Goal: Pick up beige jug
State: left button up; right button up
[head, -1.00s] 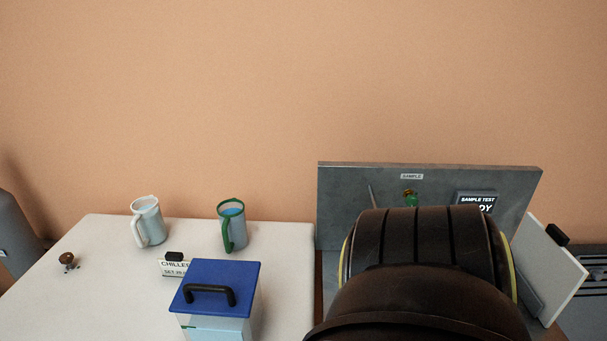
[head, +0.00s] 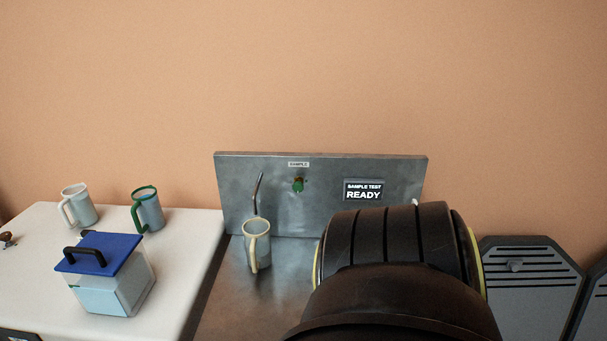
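The beige jug (head: 257,248), a clear-bodied jug with a beige rim and handle, stands upright on the grey metal sample bench (head: 225,300), below a thin bent spout. Its handle faces the front. A large dark part of my arm is in front of the bench to the right of the jug, apart from it in the picture. Neither of my grippers shows, so nothing is seen holding the jug.
A white table (head: 180,285) on the left holds a white-handled jug (head: 80,206), a green-handled jug (head: 149,209) and a blue-lidded container (head: 110,290). Grey slatted cabinets (head: 530,300) stand right.

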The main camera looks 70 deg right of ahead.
aim_at(256, 230)
jog(key=k, duration=0.3)
jog(key=z, duration=0.9)
